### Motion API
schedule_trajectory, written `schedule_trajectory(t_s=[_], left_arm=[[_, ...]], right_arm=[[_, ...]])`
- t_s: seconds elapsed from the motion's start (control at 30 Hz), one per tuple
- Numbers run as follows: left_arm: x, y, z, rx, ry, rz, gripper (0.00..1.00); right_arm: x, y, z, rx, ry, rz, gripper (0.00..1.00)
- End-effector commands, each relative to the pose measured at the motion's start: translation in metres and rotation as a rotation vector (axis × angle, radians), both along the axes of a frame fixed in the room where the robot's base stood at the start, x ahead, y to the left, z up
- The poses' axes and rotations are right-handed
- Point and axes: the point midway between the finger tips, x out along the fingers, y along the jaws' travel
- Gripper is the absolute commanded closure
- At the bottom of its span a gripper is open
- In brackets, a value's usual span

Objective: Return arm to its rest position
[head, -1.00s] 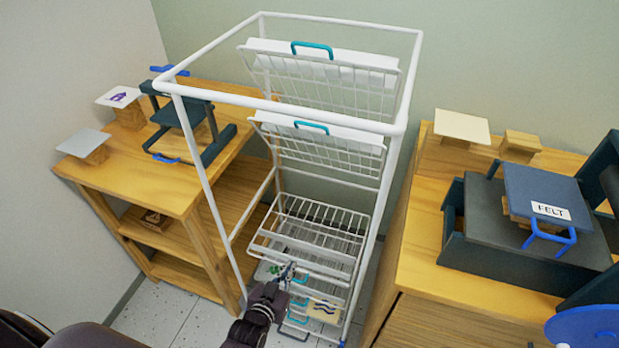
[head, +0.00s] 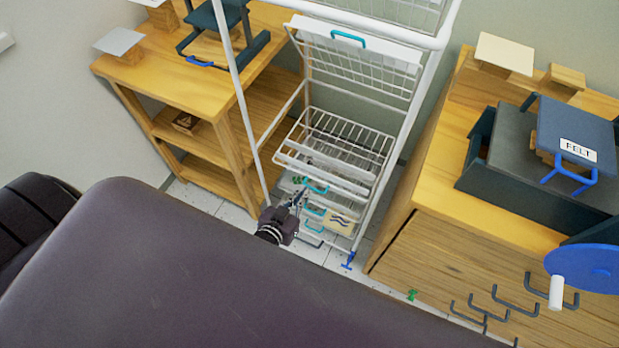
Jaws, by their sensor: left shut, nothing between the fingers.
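My left gripper (head: 297,199) shows in the head view, low in front of the white wire drying rack (head: 437,62). It is shut, with nothing seen between its fingers. Its fingertips are close to the teal handles (head: 316,186) of the lower racks; I cannot tell whether they touch. Much of the left arm is hidden behind a large dark part of my own body. My right gripper is not in view.
A wooden shelf (head: 160,62) stands left of the rack. A wooden cabinet (head: 432,190) with a press, a "FELT" label (head: 578,150) and a blue wheel (head: 585,269) stands right.

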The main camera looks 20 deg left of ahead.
Motion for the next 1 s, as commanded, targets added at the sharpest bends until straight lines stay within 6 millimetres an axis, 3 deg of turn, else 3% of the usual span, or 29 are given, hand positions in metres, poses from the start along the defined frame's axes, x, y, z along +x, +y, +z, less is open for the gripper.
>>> schedule_trajectory(t_s=[0.2, 0.57, 0.67, 0.77, 0.9, 1.0], left_arm=[[-0.026, 0.001, -0.016, 0.000, 0.001, 0.000, 1.00], [-0.034, 0.000, -0.023, 0.001, 0.014, -0.004, 1.00], [-0.049, -0.003, -0.049, 0.005, 0.084, -0.015, 1.00], [-0.081, -0.008, -0.097, 0.015, 0.218, -0.040, 1.00], [-0.155, -0.011, -0.175, 0.041, 0.469, -0.081, 1.00], [-0.215, -0.007, -0.220, 0.066, 0.648, -0.107, 1.00]], right_arm=[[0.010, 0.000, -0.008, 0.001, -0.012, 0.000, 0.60], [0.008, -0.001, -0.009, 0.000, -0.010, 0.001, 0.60], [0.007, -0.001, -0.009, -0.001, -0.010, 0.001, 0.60], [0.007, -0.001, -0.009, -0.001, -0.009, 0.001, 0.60], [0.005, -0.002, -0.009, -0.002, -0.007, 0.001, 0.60], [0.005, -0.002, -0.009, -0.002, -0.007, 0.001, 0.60]])
